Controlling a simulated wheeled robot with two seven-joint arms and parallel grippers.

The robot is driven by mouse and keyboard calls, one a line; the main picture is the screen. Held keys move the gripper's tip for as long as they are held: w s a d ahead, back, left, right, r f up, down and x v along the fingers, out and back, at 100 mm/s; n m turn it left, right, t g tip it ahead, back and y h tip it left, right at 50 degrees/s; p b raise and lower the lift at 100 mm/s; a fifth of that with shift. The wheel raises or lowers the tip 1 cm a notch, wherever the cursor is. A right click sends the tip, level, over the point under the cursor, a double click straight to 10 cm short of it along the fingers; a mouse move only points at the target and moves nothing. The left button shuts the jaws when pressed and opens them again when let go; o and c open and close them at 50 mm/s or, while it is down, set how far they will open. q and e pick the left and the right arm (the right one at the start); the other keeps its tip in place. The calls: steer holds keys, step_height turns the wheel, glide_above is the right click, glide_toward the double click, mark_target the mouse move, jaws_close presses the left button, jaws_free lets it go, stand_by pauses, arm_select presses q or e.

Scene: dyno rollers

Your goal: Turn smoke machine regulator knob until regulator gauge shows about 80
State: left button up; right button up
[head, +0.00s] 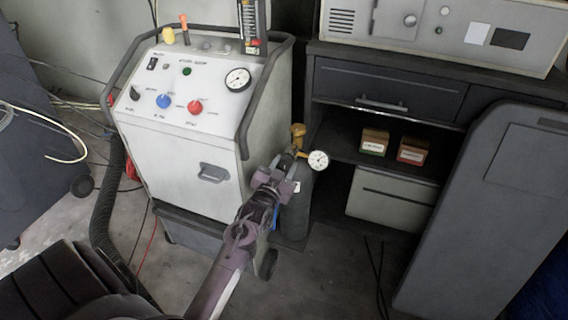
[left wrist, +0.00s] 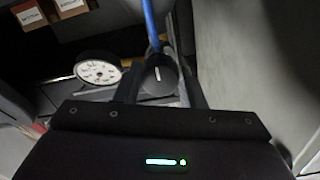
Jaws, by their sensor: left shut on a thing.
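The smoke machine (head: 190,150) is a white wheeled cabinet with a sloped panel at centre left. The regulator sits on a dark cylinder beside it, and its round white regulator gauge (head: 318,160) faces the head camera. The gauge (left wrist: 98,68) also shows left of the fingers in the left wrist view; its needle is too small to read surely. My left gripper (head: 288,158) is at the regulator, shut on the dark round regulator knob (left wrist: 160,76), whose white mark shows between the fingers. In the head view the gripper hides the knob. My right gripper is out of view.
A blue hose (left wrist: 151,25) runs up past the knob. A dark cabinet with a shelf holding two small boxes (head: 374,142) stands behind and to the right. A large dark panel (head: 490,200) leans at the right. Cables lie on the floor.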

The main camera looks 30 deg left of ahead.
arm_select(q)
steer(key=o, duration=1)
steer(key=shift+s, duration=0.1)
steer(key=shift+s+d, duration=0.1)
steer(key=shift+s, duration=0.2)
steer(key=v, duration=0.7)
steer(key=shift+p, duration=0.3)
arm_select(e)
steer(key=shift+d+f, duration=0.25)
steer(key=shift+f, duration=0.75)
